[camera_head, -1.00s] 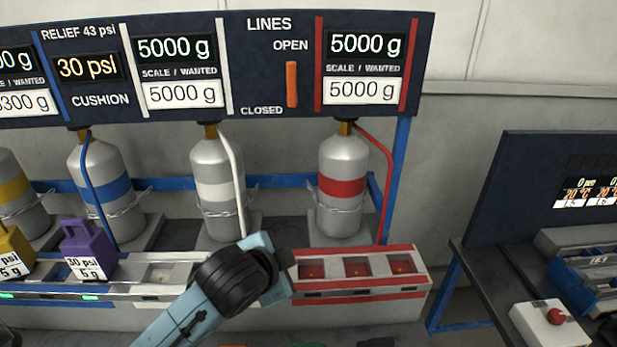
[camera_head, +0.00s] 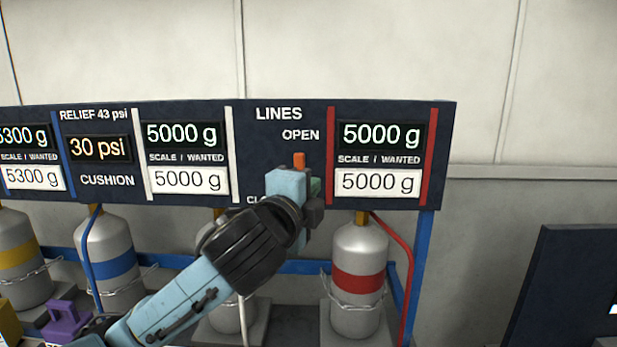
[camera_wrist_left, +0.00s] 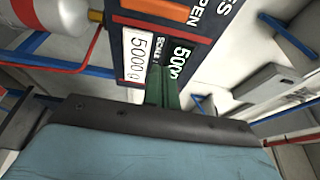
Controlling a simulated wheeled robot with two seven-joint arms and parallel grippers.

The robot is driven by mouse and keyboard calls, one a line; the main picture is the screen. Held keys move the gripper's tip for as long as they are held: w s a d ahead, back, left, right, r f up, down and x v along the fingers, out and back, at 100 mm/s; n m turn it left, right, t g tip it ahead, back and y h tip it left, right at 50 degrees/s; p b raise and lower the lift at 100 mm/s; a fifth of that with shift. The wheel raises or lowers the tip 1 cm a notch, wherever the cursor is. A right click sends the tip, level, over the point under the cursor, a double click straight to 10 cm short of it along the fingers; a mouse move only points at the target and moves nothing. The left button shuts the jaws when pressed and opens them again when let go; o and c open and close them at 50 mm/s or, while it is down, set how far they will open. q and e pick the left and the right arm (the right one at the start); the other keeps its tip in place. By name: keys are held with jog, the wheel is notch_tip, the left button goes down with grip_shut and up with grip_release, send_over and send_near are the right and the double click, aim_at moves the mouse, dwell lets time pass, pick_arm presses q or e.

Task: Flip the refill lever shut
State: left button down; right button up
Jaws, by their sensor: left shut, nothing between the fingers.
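The orange lever (camera_head: 299,160) is on the dark panel (camera_head: 262,150) under the word LINES. Its top end shows beside the word OPEN; my left gripper hides its lower part and most of the word CLOSED. In the wrist view the lever (camera_wrist_left: 160,10) is an orange bar at the top edge. My left gripper (camera_head: 316,187) is in front of the panel at the lever. Its green fingers (camera_wrist_left: 162,88) are together with nothing between them. I cannot tell whether they touch the lever. My right gripper is not in view.
Scale displays, one reading 5000 g (camera_head: 382,135), flank the lever. Below the panel stand gas cylinders, one with a red band (camera_head: 358,282) and a red hose (camera_head: 408,270). A purple weight (camera_head: 66,322) is at lower left. A dark screen (camera_head: 575,290) is at right.

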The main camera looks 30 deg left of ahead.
pick_arm(q)
jog(key=w+a+p, duration=0.2)
jog(key=w+a, duration=0.3)
jog(key=w, duration=0.2)
jog(key=shift+w+a, duration=0.15)
jog(key=shift+w, duration=0.1)
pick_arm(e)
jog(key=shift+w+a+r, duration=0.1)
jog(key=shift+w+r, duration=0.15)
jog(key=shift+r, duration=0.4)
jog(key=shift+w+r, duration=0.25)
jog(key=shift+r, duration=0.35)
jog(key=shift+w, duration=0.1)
